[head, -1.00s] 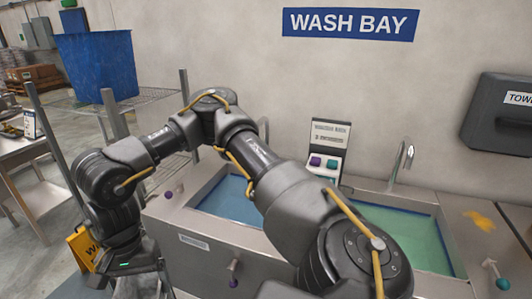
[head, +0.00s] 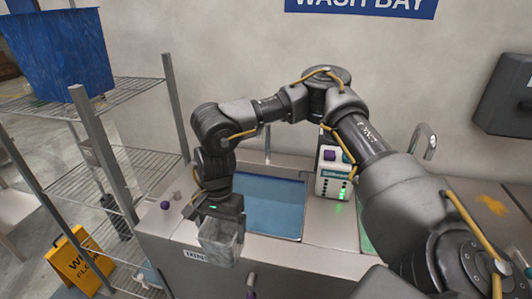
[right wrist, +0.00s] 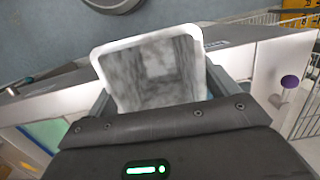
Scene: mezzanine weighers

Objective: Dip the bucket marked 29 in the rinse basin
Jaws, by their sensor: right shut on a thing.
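My right gripper (head: 219,222) points down and is shut on a small grey, mottled, square-mouthed bucket (head: 220,243). In the right wrist view the bucket (right wrist: 160,75) sits between the fingers with a pale rim; I see no number on it. In the head view it hangs near the sink's front left edge, left of and apart from the blue water. The rinse basin (head: 270,207) is the left one, blue-filled, above a partly covered label (head: 196,255) that seems to start "RINS". My left gripper is out of view.
A green basin (head: 366,238) lies to the right, mostly behind my arm. A white dispenser unit (head: 333,184) with green lights stands between the basins. A wire rack (head: 125,165) with a blue bin (head: 57,55) and a yellow wet-floor sign (head: 78,262) are at left.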

